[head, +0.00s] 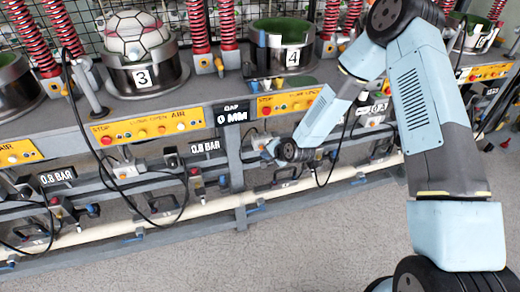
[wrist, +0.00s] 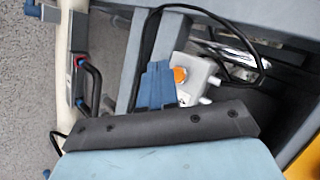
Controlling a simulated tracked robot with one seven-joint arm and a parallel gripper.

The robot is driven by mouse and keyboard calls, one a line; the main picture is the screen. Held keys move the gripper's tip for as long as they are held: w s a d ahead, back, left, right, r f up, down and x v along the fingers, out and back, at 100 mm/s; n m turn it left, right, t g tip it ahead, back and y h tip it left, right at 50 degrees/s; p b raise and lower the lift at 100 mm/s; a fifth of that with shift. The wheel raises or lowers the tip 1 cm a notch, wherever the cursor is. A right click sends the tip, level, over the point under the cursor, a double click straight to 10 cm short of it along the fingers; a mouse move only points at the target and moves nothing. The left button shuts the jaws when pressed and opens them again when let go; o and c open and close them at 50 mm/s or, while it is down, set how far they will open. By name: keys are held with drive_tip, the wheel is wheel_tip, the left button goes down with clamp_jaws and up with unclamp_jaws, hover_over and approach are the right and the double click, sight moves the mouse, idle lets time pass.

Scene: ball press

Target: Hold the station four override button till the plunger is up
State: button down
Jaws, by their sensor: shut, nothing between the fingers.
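Station four stands at the back, marked by a white "4" plate (head: 292,57) on an open mould with a green inside (head: 283,27). I cannot make out its plunger. In the wrist view an orange button (wrist: 180,74) sits on a small pale grey box (wrist: 195,82) below the press bench; I cannot read a label on it. My gripper (head: 268,148) is under the bench, below station four. Its blue fingers (wrist: 157,84) are shut and empty, close beside the orange button. I cannot tell whether they touch it.
A yellow panel (head: 285,102) runs above my gripper, with a "0 MM" gap display (head: 230,117) to its left. A black cable (wrist: 148,45) hangs close to the fingers, and a black handle (wrist: 92,85) stands left. Station three holds a ball (head: 135,35). The front floor is clear.

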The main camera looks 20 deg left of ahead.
drive_tip(key=shift+s+d, duration=0.4)
drive_tip(key=shift+s, duration=0.3)
drive_tip(key=shift+s+d, duration=0.45)
drive_tip(key=shift+s, duration=0.2)
drive_tip(key=shift+s+d, duration=0.4)
drive_tip(key=shift+s, duration=0.3)
drive_tip(key=w+d+r+n+h, duration=0.1)
drive_tip(key=d+r+n+h, duration=0.15)
drive_tip(key=d+r, duration=1)
drive_tip(key=w+d+r+n+h, duration=0.1)
drive_tip(key=d+r+n+h, duration=0.15)
drive_tip(key=d+r, duration=1)
drive_tip(key=s+d+r+h, duration=0.1)
drive_tip(key=s+d+r, duration=0.2)
drive_tip(key=s+r, duration=0.35)
drive_tip(key=s+d+r+h, duration=0.2)
drive_tip(key=s+d+r, duration=0.15)
drive_tip(key=r, duration=0.55)
drive_tip(key=s+d+r, duration=0.3)
drive_tip(key=s, duration=0.5)
drive_tip(key=s+d+r, duration=0.3)
drive_tip(key=s, duration=0.5)
